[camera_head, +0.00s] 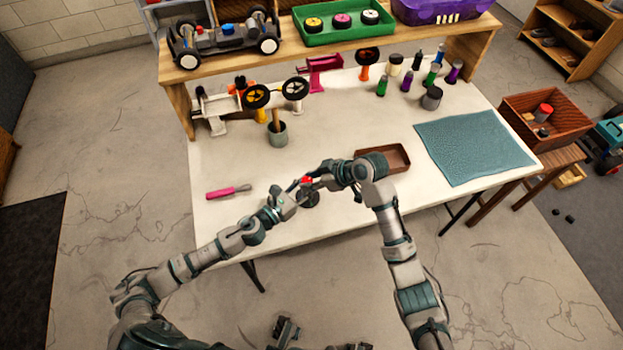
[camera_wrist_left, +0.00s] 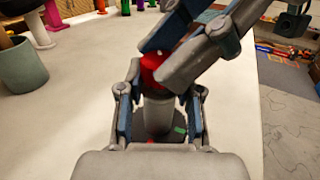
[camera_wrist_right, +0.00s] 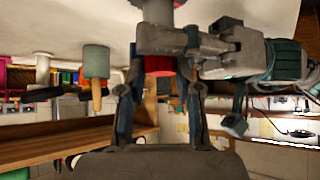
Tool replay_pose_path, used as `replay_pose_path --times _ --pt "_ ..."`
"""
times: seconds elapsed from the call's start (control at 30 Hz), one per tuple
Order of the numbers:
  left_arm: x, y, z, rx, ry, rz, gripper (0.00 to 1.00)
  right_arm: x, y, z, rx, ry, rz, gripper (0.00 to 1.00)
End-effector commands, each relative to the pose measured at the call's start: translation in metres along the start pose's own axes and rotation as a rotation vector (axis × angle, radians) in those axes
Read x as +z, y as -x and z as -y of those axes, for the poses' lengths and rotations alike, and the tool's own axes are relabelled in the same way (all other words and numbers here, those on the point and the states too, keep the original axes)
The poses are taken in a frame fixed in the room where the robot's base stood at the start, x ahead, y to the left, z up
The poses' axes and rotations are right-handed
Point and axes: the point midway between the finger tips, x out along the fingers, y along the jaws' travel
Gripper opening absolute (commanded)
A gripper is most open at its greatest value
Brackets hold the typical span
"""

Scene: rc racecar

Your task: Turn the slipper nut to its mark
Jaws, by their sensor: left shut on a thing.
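The slipper assembly (camera_head: 311,197) stands at the table's front edge, a dark part with a grey cylinder (camera_wrist_left: 160,112) and a red nut (camera_wrist_left: 153,68) on top. The red nut also shows in the head view (camera_head: 306,180) and in the right wrist view (camera_wrist_right: 160,65). My left gripper (camera_head: 291,198) is shut on the grey cylinder below the nut. My right gripper (camera_head: 318,178) reaches in from the right, its fingers on either side of the red nut. Whether they touch it is unclear. The mark cannot be made out.
A pink-handled screwdriver (camera_head: 228,192) lies to the left on the white table. A brown tray (camera_head: 397,160) and a teal mat (camera_head: 475,148) lie to the right. A tool cup (camera_head: 277,135) and several bottles stand further back, before a wooden shelf.

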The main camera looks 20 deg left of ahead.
Motion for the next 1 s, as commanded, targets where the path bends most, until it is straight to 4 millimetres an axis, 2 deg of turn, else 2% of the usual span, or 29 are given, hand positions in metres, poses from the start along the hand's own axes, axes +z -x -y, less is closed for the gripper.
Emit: replay_pose_path --times 0.03,0.37,1.0 --pt "-0.0066 0.0013 0.0003 0.001 0.003 -0.011 0.0 0.0008 -0.0008 0.0003 -0.002 -0.001 0.001 0.0" --pt "-0.0066 0.0013 0.0003 0.001 0.003 -0.011 0.0 0.0014 -0.0012 0.0012 0.027 -0.027 0.003 0.0" --pt "-0.0066 0.001 -0.0001 0.002 0.003 -0.011 0.0 0.0005 -0.003 0.0082 0.305 -0.309 0.005 0.0"
